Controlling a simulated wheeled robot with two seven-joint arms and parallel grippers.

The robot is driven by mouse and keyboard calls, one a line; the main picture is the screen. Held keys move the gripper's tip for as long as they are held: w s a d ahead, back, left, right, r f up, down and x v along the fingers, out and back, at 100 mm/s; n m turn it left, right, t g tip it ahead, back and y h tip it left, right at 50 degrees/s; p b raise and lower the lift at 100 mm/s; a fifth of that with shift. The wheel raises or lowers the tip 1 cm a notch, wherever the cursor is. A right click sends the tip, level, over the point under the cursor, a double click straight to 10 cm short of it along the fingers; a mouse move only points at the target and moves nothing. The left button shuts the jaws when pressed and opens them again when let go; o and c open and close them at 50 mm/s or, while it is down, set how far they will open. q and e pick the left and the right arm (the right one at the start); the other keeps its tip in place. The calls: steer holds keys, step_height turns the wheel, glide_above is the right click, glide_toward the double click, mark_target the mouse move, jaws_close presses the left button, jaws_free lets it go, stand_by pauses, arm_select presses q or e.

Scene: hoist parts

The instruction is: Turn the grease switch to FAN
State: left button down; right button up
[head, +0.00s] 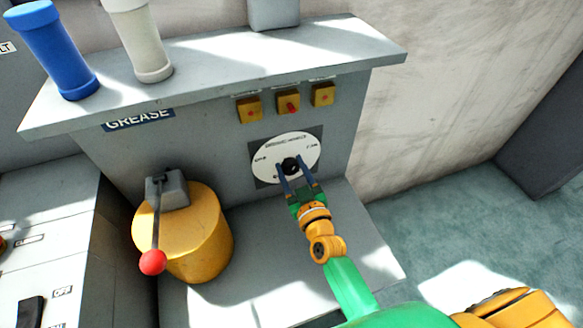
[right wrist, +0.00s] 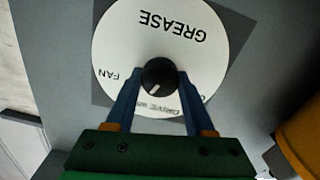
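The grease switch is a black round knob (head: 290,165) on a white dial (head: 297,145) on the grey cabinet front. In the right wrist view the knob (right wrist: 160,77) has a white mark towards the lower left. There GREASE stands at the top of the dial (right wrist: 165,45), FAN at left, and a DRIVE label below, partly covered. My right gripper (head: 292,168) has one finger on each side of the knob. The fingertips (right wrist: 158,85) appear to touch it on both sides. My left gripper is out of view.
Three yellow switch plates (head: 289,103) sit above the dial under an overhanging shelf (head: 225,70). A yellow cylinder (head: 205,240) with a red-knobbed lever (head: 153,262) stands to the left. Blue (head: 57,45) and white (head: 142,40) cylinders are on the shelf. Open floor (head: 430,220) lies at right.

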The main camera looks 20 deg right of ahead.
jaws_close()
steer(key=m, duration=0.4)
steer(key=shift+p, duration=0.4)
steer(key=m, duration=0.4)
steer(key=shift+d+m, duration=0.15)
steer(key=shift+m, duration=0.45)
steer(key=o, duration=0.8)
jaws_free()
steer(key=shift+w, duration=0.1)
